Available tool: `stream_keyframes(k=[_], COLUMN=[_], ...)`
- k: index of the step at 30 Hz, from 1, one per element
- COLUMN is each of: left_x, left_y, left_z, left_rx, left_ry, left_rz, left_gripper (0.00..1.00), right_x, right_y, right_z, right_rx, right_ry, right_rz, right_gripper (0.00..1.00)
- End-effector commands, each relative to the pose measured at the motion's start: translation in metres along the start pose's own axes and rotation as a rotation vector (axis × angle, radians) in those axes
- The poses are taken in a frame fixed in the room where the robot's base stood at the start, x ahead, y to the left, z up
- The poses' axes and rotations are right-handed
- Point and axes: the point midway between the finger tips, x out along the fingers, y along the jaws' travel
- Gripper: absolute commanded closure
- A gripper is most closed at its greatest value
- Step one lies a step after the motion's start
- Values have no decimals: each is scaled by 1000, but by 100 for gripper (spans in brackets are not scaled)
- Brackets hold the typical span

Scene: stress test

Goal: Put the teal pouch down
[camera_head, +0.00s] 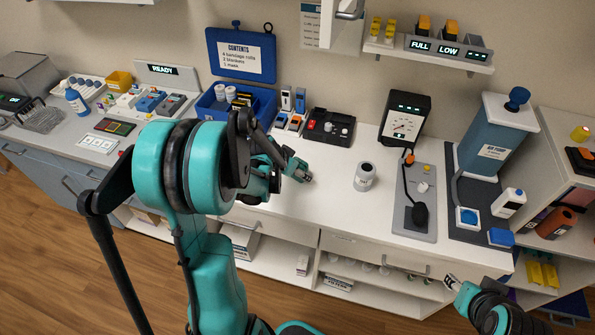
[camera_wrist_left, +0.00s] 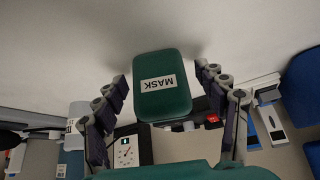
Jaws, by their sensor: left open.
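The teal pouch (camera_wrist_left: 163,100), a dark green rounded block with a white MASK label, shows in the left wrist view. It lies between the spread fingers of my left gripper (camera_wrist_left: 165,105), with a gap on each side. What it rests on cannot be told. In the head view my left gripper (camera_head: 296,171) is low over the white counter (camera_head: 325,205), behind my teal arm; I cannot make out the pouch there. My right gripper (camera_head: 453,284) is at the lower right, in front of the counter; its jaws are too small to read.
Behind are a black tray with knobs (camera_head: 328,128) and an open blue CONTENTS box (camera_head: 240,58). A gauge box (camera_head: 405,118) and a grey panel (camera_head: 415,222) stand farther right. The counter front around the jar is clear.

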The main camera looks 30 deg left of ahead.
Motion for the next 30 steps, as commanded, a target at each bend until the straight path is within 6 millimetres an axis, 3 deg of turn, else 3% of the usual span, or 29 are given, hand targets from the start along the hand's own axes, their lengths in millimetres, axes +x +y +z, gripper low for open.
stream_keyframes(k=[9, 19, 23, 30], left_x=[-75, -110, -130, -185], left_y=[0, 8, 41, 128], left_z=[-1, -2, -5, 11], left_rx=[-3, -2, -15, -63], left_ry=[0, -2, -12, -5], left_rz=[0, -1, -11, -53], left_gripper=[28, 28, 28, 28], right_x=[-23, -30, -30, -30], right_y=[0, 0, 0, 0], right_z=[-17, -22, -22, -22], right_rx=[0, 0, 0, 0], right_ry=[0, 0, 0, 0], right_rz=[0, 0, 0, 0], right_gripper=[60, 60, 60, 60])
